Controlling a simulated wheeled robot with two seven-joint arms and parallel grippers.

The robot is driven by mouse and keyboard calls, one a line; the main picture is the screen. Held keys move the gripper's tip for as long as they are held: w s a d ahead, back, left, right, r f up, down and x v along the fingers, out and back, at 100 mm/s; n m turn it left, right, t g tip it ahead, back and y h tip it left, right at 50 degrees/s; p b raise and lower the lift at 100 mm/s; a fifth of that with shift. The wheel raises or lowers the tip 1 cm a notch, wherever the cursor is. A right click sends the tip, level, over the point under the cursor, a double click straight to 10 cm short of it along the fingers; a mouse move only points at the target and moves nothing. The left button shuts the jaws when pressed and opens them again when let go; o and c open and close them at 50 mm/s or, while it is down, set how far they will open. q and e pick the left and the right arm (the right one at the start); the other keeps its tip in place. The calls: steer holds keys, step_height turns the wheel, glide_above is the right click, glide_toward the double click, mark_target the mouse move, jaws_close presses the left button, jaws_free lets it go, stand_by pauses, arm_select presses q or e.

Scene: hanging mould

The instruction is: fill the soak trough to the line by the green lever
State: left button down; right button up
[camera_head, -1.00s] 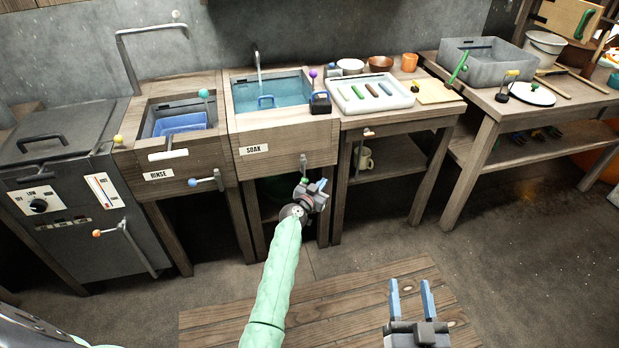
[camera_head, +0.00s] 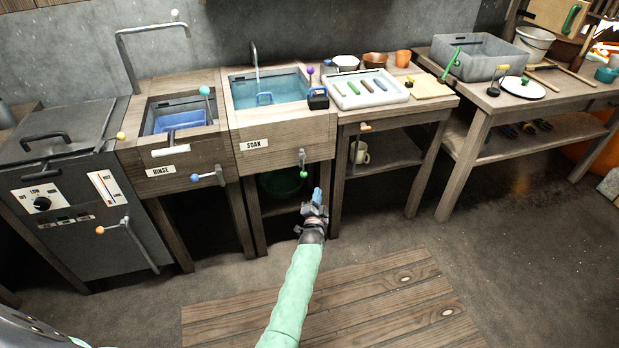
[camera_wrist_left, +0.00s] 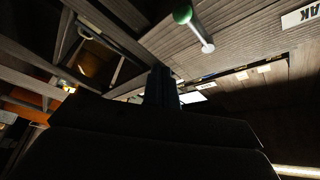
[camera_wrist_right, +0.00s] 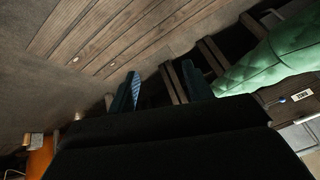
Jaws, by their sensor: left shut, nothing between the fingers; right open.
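The soak trough (camera_head: 285,135) is a wooden-fronted basin labelled SOAK, with blue-green water (camera_head: 275,88) under a bent spout (camera_head: 256,65). I cannot make out a fill line. The green lever (camera_head: 303,160) is a short metal handle on its front with a green knob (camera_head: 303,174) hanging down. The lever also shows in the left wrist view (camera_wrist_left: 200,33). My left gripper (camera_head: 317,195) is shut and empty, just below and right of the knob, apart from it. My right gripper (camera_wrist_right: 163,88) is open and empty, in its wrist view only.
The rinse trough (camera_head: 185,180), with a blue-knobbed lever, stands left of the soak trough. A dark heater cabinet (camera_head: 70,205) is further left. A table with a white tray (camera_head: 366,100) stands to the right. A green bucket (camera_head: 280,184) sits under the soak trough.

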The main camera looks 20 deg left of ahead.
arm_select(q)
steer(key=shift+s+a+r+t+y, duration=0.2)
steer(key=shift+r+t+y, duration=0.1)
steer(key=shift+r, duration=0.2)
arm_select(e)
steer(key=shift+s+d+f+g, duration=0.1)
steer(key=shift+s+f+g, duration=0.15)
steer(key=shift+s, duration=0.15)
steer(key=shift+s+d+f+g, duration=0.15)
steer(key=shift+s+g, duration=0.1)
steer(key=shift+s, duration=0.15)
steer(key=shift+a, duration=0.1)
arm_select(q)
steer(key=w+a+p, duration=0.1)
steer(key=w+a, duration=0.4)
steer(key=w, duration=0.3)
steer(key=shift+p, duration=0.4)
arm_select(e)
steer(key=d+r, duration=0.1)
steer(key=d+r+h, duration=0.1)
steer(key=shift+s+d+r+g, duration=0.3)
steer(key=shift+s+d, duration=0.05)
arm_select(q)
steer(key=shift+r, duration=0.1)
arm_select(e)
steer(key=shift+r, duration=0.1)
